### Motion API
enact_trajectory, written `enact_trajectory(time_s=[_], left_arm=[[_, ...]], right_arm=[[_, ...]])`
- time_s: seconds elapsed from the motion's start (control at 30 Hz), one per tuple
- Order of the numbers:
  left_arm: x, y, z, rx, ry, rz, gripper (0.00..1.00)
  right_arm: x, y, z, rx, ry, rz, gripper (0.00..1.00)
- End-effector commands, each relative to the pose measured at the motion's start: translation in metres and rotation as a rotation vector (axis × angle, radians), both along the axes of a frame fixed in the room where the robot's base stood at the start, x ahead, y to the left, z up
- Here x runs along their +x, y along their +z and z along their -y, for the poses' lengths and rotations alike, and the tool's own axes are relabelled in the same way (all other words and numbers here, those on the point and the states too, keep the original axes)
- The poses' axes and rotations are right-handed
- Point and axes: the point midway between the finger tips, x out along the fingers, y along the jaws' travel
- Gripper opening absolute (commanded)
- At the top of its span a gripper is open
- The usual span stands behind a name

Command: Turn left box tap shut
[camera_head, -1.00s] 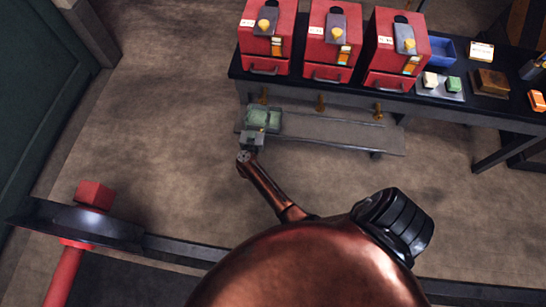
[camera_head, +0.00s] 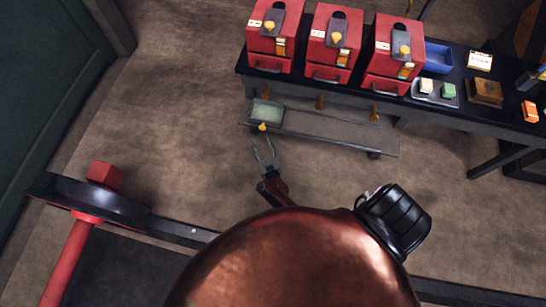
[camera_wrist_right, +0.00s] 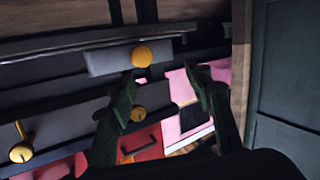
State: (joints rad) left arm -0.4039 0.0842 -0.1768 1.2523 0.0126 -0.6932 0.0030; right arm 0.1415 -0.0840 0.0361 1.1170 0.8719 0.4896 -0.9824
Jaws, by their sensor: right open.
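Three red boxes stand on a dark bench in the head view; the left box (camera_head: 275,38) has a grey plate with a yellow knob on top. Small brass taps hang below the bench front; the one under the left box (camera_head: 267,91) is partly visible. My right gripper (camera_head: 262,145) is open and empty, apart from the shelf below the bench. In the right wrist view, a yellow knob (camera_wrist_right: 141,56) lies beyond the open fingers. My left gripper is out of view.
The low grey shelf (camera_head: 340,138) runs under the bench. A blue bin (camera_head: 438,57) and a tray with small blocks stand right of the boxes. A red post (camera_head: 70,255) and dark rail are at the lower left. The floor before the shelf is clear.

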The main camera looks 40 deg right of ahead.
Motion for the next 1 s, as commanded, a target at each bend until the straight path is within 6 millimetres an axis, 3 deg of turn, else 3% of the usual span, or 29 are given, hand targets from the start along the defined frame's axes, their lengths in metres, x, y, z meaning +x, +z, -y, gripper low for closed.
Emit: enact_trajectory(time_s=[0.6,0.8,1.0], left_arm=[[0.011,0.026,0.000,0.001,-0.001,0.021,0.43],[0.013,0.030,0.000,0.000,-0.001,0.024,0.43],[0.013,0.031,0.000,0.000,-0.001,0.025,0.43]], right_arm=[[-0.085,-0.076,-0.021,0.059,0.184,-0.236,0.47],[-0.106,-0.092,-0.024,0.074,0.213,-0.290,0.47],[-0.113,-0.098,-0.026,0.080,0.223,-0.311,0.47]])
